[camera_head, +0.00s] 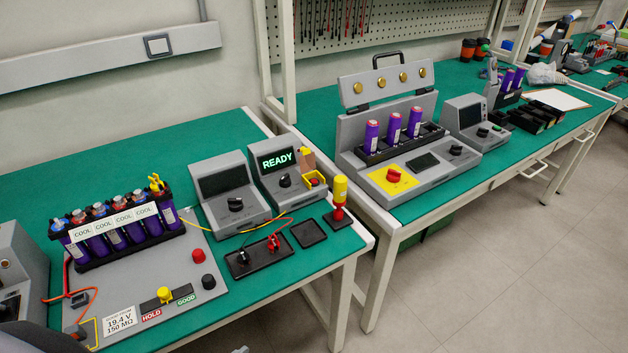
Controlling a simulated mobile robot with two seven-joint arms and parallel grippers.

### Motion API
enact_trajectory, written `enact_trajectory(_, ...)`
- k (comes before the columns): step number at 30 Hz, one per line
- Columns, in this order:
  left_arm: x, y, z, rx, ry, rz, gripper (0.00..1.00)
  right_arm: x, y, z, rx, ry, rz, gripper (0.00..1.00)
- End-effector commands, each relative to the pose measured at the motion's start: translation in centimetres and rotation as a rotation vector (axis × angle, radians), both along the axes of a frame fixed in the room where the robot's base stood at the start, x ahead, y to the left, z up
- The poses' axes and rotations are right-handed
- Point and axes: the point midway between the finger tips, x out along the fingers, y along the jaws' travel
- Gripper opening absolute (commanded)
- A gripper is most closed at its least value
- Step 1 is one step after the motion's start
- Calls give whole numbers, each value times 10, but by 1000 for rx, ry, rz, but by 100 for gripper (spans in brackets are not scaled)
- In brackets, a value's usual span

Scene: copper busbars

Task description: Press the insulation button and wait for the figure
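A grey tester (287,168) on the left bench has a lit green display reading READY. It has a black knob and a red button (315,182) inside a yellow guard on its right side; I cannot read which button is marked insulation. A second grey tester (229,195) beside it has a dark, blank display and a black knob. A purple cell pack (117,229) with COOL labels stands on the grey plate (215,262). A card (121,321) on the plate reads 19.4 V and 150 MΩ. Neither gripper shows; a dark shape at the lower left may be part of my arm.
A black tray (258,256) with red and black probes lies before the testers. A yellow-topped post (340,191) stands near the bench's right edge. Another bench (320,122) to the right carries a large grey station (400,140).

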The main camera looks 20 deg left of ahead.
Motion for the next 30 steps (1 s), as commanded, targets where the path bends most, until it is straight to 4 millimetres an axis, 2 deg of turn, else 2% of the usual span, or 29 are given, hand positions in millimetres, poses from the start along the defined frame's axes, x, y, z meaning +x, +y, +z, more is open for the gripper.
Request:
enact_trajectory(1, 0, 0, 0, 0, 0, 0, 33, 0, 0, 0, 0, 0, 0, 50)
enact_trajectory(4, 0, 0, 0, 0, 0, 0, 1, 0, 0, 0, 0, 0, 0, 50)
enact_trajectory(30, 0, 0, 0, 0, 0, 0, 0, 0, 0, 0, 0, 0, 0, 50)
